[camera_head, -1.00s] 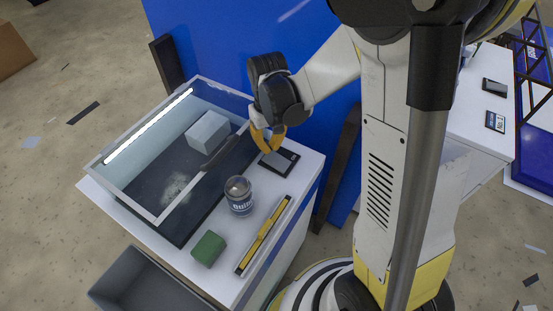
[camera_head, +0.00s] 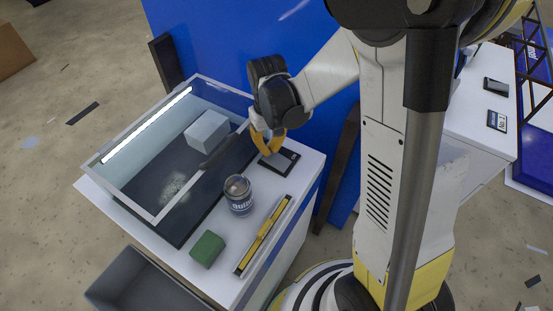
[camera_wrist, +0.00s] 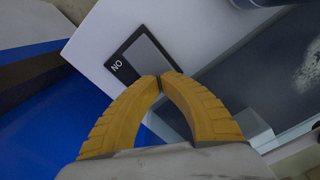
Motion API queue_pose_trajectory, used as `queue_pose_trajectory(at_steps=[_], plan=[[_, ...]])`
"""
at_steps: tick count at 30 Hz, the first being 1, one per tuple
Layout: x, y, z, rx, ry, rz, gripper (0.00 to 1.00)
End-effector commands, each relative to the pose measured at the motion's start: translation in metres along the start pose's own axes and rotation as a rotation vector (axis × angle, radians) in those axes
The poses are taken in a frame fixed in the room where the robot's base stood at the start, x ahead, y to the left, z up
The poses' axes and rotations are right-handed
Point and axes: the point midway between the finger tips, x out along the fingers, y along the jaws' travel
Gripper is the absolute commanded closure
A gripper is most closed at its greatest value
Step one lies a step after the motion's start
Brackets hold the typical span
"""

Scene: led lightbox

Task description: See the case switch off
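The case is a glass-walled lightbox (camera_head: 150,218) on a white counter, with a lit LED strip (camera_head: 147,125) along its left side. The switch (camera_head: 289,158) is a dark plate on the counter to the right of the case. In the wrist view the switch (camera_wrist: 128,62) shows a grey rocker and the word "ON", seen upside down.
A grey box (camera_head: 208,129) is inside the case. A grey bin (camera_head: 140,280) is below. A blue wall (camera_head: 215,40) rises behind.

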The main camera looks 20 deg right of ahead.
Motion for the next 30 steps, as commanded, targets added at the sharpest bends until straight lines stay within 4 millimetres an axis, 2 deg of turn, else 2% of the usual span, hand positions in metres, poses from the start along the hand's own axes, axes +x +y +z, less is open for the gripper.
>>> queue_pose_trajectory(at_steps=[23,30], plan=[[0.012,0.0,0.0,0.0,0.0,0.0,1.0],[0.005,0.0,0.0,0.0,0.0,0.0,1.0]])
